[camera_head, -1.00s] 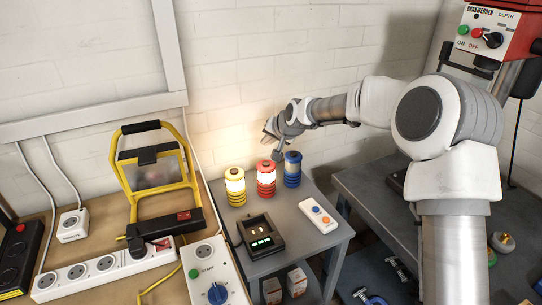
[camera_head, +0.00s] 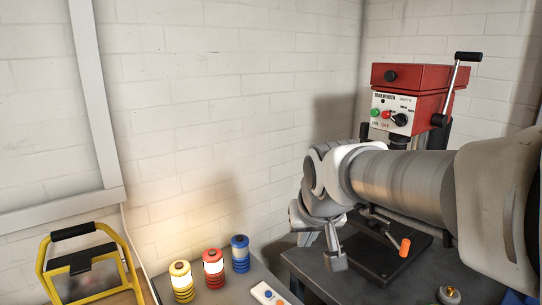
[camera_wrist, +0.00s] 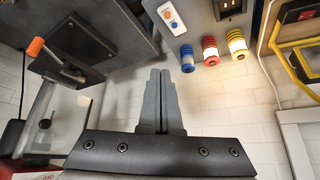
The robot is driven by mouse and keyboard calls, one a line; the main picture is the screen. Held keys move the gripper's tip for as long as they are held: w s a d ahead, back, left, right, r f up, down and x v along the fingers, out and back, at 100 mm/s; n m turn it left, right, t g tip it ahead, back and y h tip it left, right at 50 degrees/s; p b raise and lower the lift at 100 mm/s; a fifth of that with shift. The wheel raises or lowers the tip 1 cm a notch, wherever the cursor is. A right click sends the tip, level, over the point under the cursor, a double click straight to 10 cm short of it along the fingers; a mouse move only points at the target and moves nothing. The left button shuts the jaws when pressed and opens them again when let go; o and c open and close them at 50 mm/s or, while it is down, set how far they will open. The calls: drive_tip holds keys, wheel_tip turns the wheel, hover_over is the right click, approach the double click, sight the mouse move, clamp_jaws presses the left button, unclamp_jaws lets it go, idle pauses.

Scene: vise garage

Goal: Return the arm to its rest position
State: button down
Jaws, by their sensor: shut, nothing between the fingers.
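My gripper (camera_head: 335,262) hangs at the end of my arm, right of the middle of the head view, in front of the drill press base (camera_head: 375,262). In the wrist view its two fingers (camera_wrist: 158,80) lie together, shut, with nothing between them. My arm reaches in from the right edge of the head view and is bent at the wrist. The gripper is apart from the lamps and touches nothing that I can see.
Yellow (camera_head: 181,280), red (camera_head: 213,268) and blue (camera_head: 240,254) lamps stand on a grey table, left of my gripper. A white button box (camera_head: 268,294) lies near them. A red drill press (camera_head: 415,95) stands behind my arm. A yellow work light (camera_head: 85,270) is at lower left.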

drive_tip(key=s+d, duration=0.3)
drive_tip(key=s, duration=0.5)
drive_tip(key=s+d+f+p, duration=0.1)
drive_tip(key=s+d, duration=0.3)
drive_tip(key=s, duration=0.5)
drive_tip(key=shift+d+f+m+g+h, duration=0.25)
drive_tip(key=shift+d+m+g+h, duration=0.05)
drive_tip(key=shift+m+g, duration=0.1)
